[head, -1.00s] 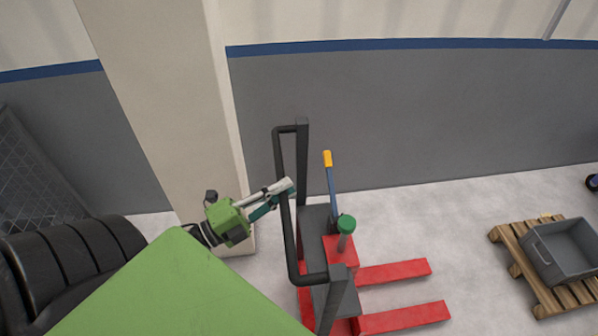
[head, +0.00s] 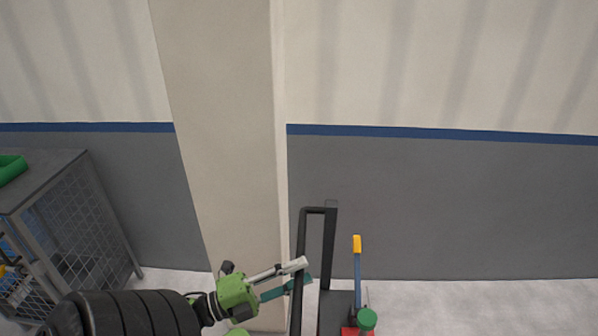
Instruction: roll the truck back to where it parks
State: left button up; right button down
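The truck is a red pallet truck with a tall black frame handle (head: 329,248), a blue lever with a yellow grip (head: 357,262) and a green cap (head: 367,319). It shows at the bottom centre of the head view; its forks are out of frame. My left gripper (head: 304,272) reaches in from the left at the upright bar of the handle. The bar passes between its two fingers, the pale one in front and the teal one behind, and they are closed on it. My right gripper is not in view.
A light pillar (head: 225,140) stands close behind my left gripper. A wire-mesh cage cart (head: 85,225) with a green bin (head: 11,168) on top stands at the left. A grey wall with a blue stripe runs behind. Pale floor (head: 480,305) right of the truck is clear in view.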

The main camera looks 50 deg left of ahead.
pick_arm(q)
jog(key=shift+s+a, duration=0.1)
jog(key=shift+s, duration=0.05)
jog(key=v, duration=1.2)
jog(key=shift+f, duration=0.1)
notch_tip(320, 180, down, 15)
jog(key=w+a+n+g+y, duration=0.2)
jog(key=a+n+y, duration=0.1)
jog(key=n+y, duration=0.5)
jog(key=s+d+f+n+g, duration=0.1)
jog(key=d+f+n+g, duration=0.15)
jog(key=f, duration=0.65)
jog(key=s+d+f+n+g, duration=0.2)
jog(key=f+n, duration=0.2)
jog(key=f, duration=0.6)
jog(key=s+d+f+n+g, duration=0.4)
jog(key=s+d+f+g, duration=0.7)
jog(key=s+d+f, duration=0.5)
notch_tip(320, 180, down, 3)
jog(key=shift+s+d+f+n+h, duration=0.15)
jog(key=shift+s+d+n+h, duration=0.2)
jog(key=shift+d, duration=0.2)
